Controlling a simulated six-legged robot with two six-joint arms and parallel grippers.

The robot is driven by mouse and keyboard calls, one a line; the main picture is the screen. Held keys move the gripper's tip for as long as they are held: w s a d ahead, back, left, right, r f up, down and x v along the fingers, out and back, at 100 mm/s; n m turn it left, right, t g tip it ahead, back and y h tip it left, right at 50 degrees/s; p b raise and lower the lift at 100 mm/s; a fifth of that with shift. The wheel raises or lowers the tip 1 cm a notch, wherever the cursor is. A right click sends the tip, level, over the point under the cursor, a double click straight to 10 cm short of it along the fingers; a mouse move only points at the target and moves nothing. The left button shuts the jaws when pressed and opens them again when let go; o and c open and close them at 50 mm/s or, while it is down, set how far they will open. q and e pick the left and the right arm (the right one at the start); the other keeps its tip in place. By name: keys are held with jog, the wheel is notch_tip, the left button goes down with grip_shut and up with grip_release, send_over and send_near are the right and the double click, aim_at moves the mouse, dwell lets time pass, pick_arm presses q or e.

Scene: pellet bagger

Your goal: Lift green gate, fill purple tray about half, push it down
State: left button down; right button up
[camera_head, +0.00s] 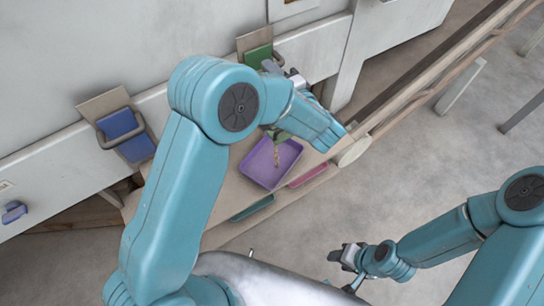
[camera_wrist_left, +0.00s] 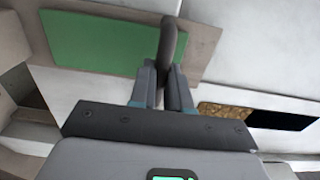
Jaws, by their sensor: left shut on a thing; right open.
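The green gate (camera_head: 257,55) is on the machine's pale wall at the top centre of the head view. It fills the upper left of the left wrist view (camera_wrist_left: 88,42). My left gripper (camera_wrist_left: 166,78) is shut on its dark handle (camera_wrist_left: 168,42). In the head view my left arm hides part of this grip. The purple tray (camera_head: 256,172) sits on the ledge below the gate. A thin brownish streak of pellets (camera_head: 277,157) shows over it; my arm hides part of the tray, and its fill level is unclear. My right gripper (camera_head: 345,257) is open and empty, apart from the trays.
A blue gate (camera_head: 118,123) is on the wall to the left, with another blue handle (camera_head: 14,213) at the far left. A long rail (camera_head: 440,75) runs to the upper right.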

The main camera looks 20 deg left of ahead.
pick_arm(q)
jog(key=shift+r, duration=2.05)
dwell(6.0)
